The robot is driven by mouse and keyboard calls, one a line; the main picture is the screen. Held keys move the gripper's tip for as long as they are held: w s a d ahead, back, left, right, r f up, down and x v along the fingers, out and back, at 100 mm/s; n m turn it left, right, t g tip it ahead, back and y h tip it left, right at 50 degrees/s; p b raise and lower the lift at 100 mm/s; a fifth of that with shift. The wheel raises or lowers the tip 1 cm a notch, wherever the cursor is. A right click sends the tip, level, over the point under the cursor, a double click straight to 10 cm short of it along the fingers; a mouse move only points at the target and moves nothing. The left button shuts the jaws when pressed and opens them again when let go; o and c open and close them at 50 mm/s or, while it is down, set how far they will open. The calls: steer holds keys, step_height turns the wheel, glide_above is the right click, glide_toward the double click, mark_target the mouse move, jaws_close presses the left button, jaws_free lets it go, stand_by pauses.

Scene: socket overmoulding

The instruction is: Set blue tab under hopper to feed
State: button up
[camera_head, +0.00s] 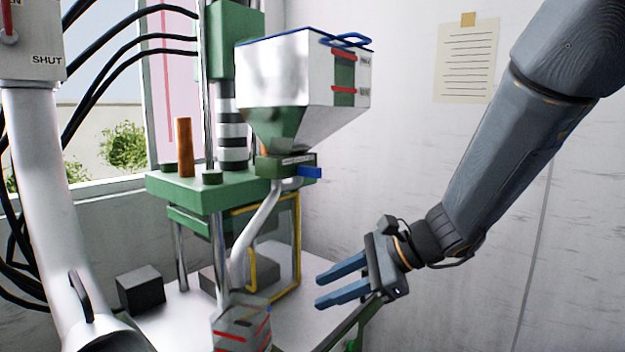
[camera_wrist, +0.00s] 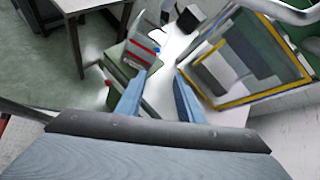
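The blue tab (camera_head: 310,172) sticks out to the right from a green block (camera_head: 284,164) under the hopper (camera_head: 298,85). The hopper is a white and green funnel with a blue rim. My gripper (camera_head: 318,289) is open and empty, with its two blue fingers pointing left. It is below the blue tab in the picture and apart from it. In the wrist view, my gripper (camera_wrist: 163,80) shows its two fingers spread with nothing between them. I cannot make out the blue tab in the wrist view.
A yellow-framed guard (camera_head: 298,245) stands on the machine table below the hopper. A bent grey tube (camera_head: 262,225) runs down from the hopper block. A dark block (camera_head: 141,289) sits at left on the table. The space right of the hopper, before the wall, is clear.

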steer(key=w+r+m+t+y+p, duration=0.2)
steer(key=w+r+m+t, duration=0.25)
steer(key=w+r, duration=0.4)
steer(key=m+t+y+p, duration=0.1)
steer(key=m+t+y, duration=0.1)
steer(key=m+t, duration=0.25)
glide_toward(320, 172)
steer(key=shift+g, duration=0.5)
steer(key=x, duration=0.4)
steer(key=shift+w+a+r, duration=0.2)
steer(key=shift+r, duration=0.1)
steer(key=shift+w+a+r+p, duration=0.1)
steer(key=shift+w+a+p, duration=0.05)
steer(key=shift+w+p, duration=0.15)
steer(key=p+x, duration=0.2)
steer(key=x, duration=0.5)
jaws_close()
